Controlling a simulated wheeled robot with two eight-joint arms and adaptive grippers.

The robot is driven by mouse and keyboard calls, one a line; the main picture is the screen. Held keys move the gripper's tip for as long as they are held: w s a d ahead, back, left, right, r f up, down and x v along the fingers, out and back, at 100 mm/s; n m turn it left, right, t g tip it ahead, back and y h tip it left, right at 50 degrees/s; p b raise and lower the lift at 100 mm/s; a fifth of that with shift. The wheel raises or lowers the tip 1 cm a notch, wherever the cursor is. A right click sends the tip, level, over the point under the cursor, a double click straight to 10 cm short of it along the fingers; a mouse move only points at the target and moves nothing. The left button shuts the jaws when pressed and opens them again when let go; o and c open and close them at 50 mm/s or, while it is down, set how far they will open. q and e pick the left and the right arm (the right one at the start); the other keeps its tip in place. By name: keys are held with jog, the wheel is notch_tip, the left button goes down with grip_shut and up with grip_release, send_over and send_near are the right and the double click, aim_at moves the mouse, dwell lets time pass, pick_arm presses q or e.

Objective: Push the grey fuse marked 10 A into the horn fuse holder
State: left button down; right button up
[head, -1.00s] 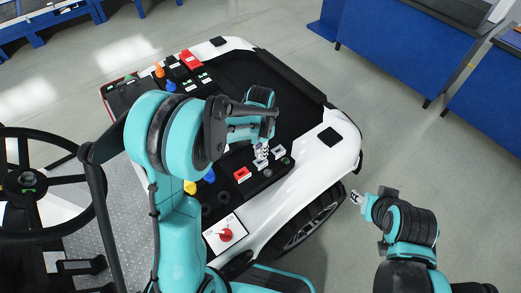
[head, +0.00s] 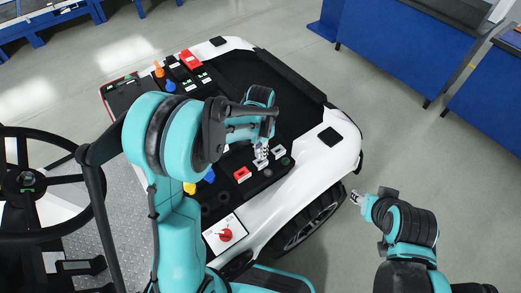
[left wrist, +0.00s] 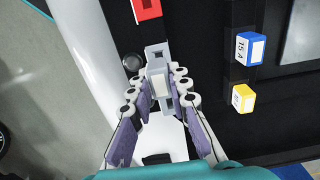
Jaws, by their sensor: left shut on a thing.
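My left gripper (head: 262,153) is shut on the grey fuse, over the row of fuse holders on the machine. In the left wrist view the grey fuse (left wrist: 159,86) sits between the fingertips (left wrist: 161,88), its pale face toward the camera. A grey holder (left wrist: 156,52) shows just beyond the fuse and lines up with it. I cannot tell how deep the fuse sits in it, and no 10 A or horn marking is legible. My right gripper (head: 356,197) hangs beside the machine, clear of it; its fingers are too small to read.
A red holder (head: 242,174) and another pale holder (head: 278,152) flank the spot. The blue 15 A fuse (left wrist: 250,48) and a yellow fuse (left wrist: 242,98) stand to the right in the wrist view. A red knob (head: 225,235) is on a white plate nearer me.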

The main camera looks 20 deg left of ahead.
pick_arm(q)
jog(key=shift+f, duration=0.2)
jog(key=shift+f+b, duration=1.1)
jog(key=shift+f, duration=0.05)
jog(key=shift+s+f+b, duration=0.1)
jog(key=shift+f+b, duration=0.25)
jog(key=shift+f, duration=0.2)
jog(key=c, duration=1.3)
grip_release()
jog(key=shift+s, duration=0.1)
jog(key=shift+c, duration=0.2)
